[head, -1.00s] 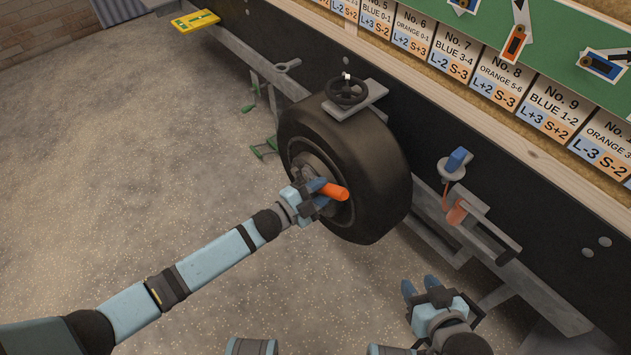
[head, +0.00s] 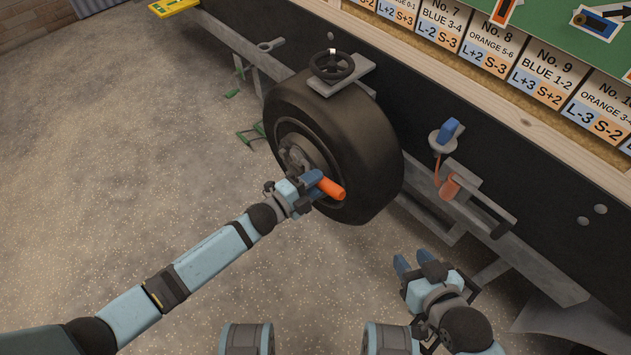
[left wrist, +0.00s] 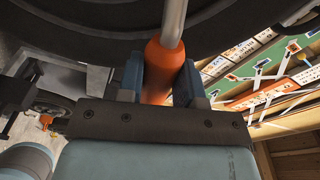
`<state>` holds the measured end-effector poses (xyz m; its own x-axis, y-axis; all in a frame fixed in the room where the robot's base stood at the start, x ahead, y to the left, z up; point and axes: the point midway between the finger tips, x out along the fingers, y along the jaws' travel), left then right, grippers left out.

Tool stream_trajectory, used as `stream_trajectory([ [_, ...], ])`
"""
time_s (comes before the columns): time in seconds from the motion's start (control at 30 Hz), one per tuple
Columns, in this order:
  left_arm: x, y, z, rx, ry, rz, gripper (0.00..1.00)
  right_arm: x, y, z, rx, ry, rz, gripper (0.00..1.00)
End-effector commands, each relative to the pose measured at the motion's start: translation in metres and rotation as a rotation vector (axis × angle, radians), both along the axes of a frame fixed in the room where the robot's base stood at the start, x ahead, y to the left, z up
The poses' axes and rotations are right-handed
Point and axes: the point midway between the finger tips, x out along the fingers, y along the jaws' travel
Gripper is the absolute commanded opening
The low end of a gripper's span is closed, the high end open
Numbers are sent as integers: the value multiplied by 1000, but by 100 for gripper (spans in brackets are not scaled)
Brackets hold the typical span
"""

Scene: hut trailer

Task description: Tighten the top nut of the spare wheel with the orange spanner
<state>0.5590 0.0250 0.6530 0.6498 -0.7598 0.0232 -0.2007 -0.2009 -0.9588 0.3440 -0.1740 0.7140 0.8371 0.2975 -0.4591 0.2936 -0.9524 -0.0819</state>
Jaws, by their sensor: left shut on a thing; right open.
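The spare wheel (head: 370,150) is a black tyre mounted upright against the dark trailer side; it also fills the top of the left wrist view (left wrist: 75,22). The orange spanner (head: 331,188) is held at its orange handle by my left gripper (head: 312,184), in front of the wheel's hub (head: 296,152). In the left wrist view the orange handle (left wrist: 160,68) sits between the fingers, and its grey shaft runs up out of the picture. The top nut and the spanner's head cannot be made out. My right gripper (head: 414,262) is open and empty, low at the right.
A black handwheel (head: 331,65) on a bracket stands above the tyre. A blue-topped fitting (head: 446,132) and an orange-red part (head: 449,188) on metal bars lie right of the wheel. Green handles (head: 251,134) hang at left. The floor in front is clear.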

Motion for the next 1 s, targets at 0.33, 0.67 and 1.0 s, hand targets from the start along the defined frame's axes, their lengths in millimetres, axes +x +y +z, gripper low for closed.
stream_trajectory([
  [0.33, 0, 4, 4, -24, 27, 3, 0, 0, -1, 7, -1, 0, 0, 43],
  [0.67, -18, 21, 6, -25, 25, 2, 0, 0, 0, 18, 1, -1, 1, 43],
  [1.0, -31, 34, 5, -24, 26, 2, 0, 0, 1, 25, 1, -1, 2, 43],
])
